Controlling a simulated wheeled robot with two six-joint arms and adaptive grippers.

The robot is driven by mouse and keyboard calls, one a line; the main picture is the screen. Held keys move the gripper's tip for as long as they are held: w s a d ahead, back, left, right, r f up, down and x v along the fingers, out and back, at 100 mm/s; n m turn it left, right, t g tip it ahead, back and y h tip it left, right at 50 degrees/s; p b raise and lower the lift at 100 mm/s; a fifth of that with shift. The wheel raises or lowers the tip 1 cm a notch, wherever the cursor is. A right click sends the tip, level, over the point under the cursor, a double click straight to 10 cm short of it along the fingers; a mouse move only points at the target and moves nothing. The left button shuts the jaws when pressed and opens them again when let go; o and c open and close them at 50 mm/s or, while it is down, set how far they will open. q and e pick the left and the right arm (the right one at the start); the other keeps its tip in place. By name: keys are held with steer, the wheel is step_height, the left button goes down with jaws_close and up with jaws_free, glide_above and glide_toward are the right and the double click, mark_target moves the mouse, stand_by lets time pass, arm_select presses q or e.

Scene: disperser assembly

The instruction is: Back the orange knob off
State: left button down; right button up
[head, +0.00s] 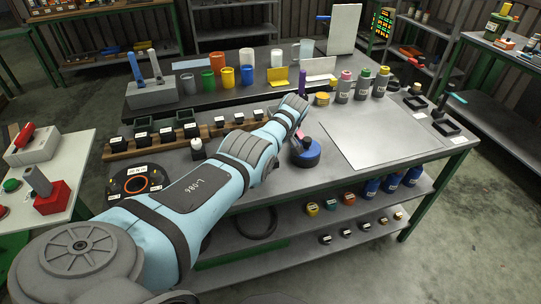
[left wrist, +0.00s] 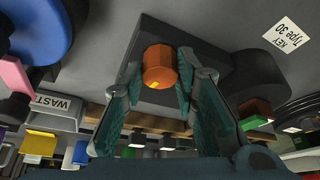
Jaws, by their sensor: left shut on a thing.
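The orange knob (left wrist: 161,67) shows in the left wrist view as a faceted cap with a small yellow mark, on a dark square block (left wrist: 150,32). My left gripper (left wrist: 160,78) has its two green-padded fingers on either side of the knob, shut on it. In the head view my left arm reaches across the front table to the gripper (head: 291,108); the knob is hidden there behind my arm and gripper. My right gripper is in neither view.
A blue round device (head: 305,153) stands just right of the gripper. A wooden rack (head: 170,143) with small dark blocks runs along the table's left. A pale flat sheet (head: 380,132) covers the right side. Coloured cups and bottles stand at the back.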

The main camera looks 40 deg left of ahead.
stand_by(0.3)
arm_select(q)
steer(key=c, duration=1.3)
jaws_free()
steer(key=v, duration=1.2)
steer(key=shift+r, duration=0.1)
steer(key=shift+a, duration=0.1)
